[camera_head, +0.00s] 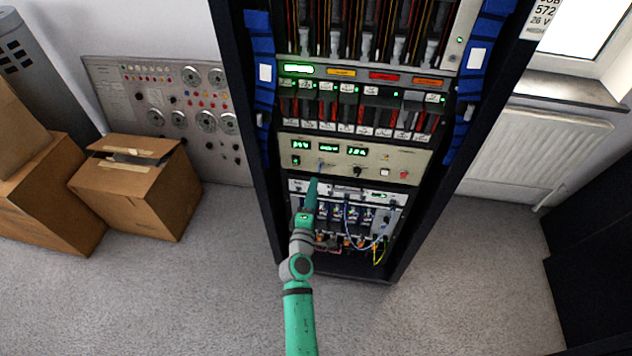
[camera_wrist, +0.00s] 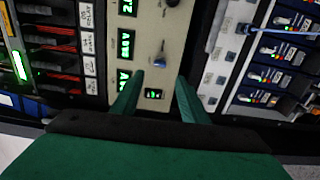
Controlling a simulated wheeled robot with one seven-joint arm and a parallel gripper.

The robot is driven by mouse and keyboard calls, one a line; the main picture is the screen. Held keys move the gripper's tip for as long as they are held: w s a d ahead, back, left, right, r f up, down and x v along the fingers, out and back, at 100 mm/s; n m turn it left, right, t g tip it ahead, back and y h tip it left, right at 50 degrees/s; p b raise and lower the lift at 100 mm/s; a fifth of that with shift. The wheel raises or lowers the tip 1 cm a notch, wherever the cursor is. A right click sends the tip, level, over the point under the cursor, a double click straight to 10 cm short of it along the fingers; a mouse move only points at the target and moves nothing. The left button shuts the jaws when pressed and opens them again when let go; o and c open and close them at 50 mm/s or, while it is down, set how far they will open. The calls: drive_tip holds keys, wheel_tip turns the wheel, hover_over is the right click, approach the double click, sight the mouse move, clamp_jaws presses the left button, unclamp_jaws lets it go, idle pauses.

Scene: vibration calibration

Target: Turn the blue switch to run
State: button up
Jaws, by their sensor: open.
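The blue switch (camera_head: 320,164) is a small lever on the beige instrument panel (camera_head: 400,160), below three lit green displays. It also shows in the wrist view (camera_wrist: 161,57), just beyond and between the fingertips. My gripper (camera_wrist: 160,77) is open and empty, with one green finger on each side of a small green-lit rocker switch (camera_wrist: 153,93) in the picture. In the head view my gripper (camera_head: 313,182) is in front of the rack, just below the blue switch. I cannot tell whether a finger touches the panel. The switch's position marking is too small to read.
The rack (camera_head: 232,70) has dark side posts and bundled blue straps. Loose cables (camera_head: 378,238) hang from the unit below the panel. Cardboard boxes (camera_head: 130,190) stand at left, and a radiator (camera_head: 540,150) is at right.

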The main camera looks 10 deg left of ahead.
drive_tip(key=shift+s, duration=1.5)
drive_tip(key=s+d+f+m+g, duration=0.1)
drive_tip(key=s+d+f+m, duration=0.15)
drive_tip(key=s, duration=0.55)
drive_tip(key=s+d+f+m+y, duration=0.1)
drive_tip(key=s+f+m, duration=0.15)
drive_tip(key=s, duration=0.55)
drive_tip(key=s+d+f+m+g, duration=0.1)
drive_tip(key=s+d+f+m, duration=0.15)
drive_tip(key=s, duration=0.65)
drive_tip(key=s+d+r+m, duration=0.2)
drive_tip(key=s+r+m, duration=0.3)
drive_tip(key=s, duration=0.5)
drive_tip(key=s+d+r+m+h, duration=0.1)
drive_tip(key=s+d+r+m, duration=0.2)
drive_tip(key=s+r+m, duration=0.2)
drive_tip(key=s+r, duration=0.2)
drive_tip(key=s, duration=0.2)
drive_tip(key=shift+s+d+m+g, duration=0.15)
drive_tip(key=shift+s+m+g, duration=0.15)
drive_tip(key=shift+s+m, duration=0.1)
drive_tip(key=shift+r, duration=0.1)
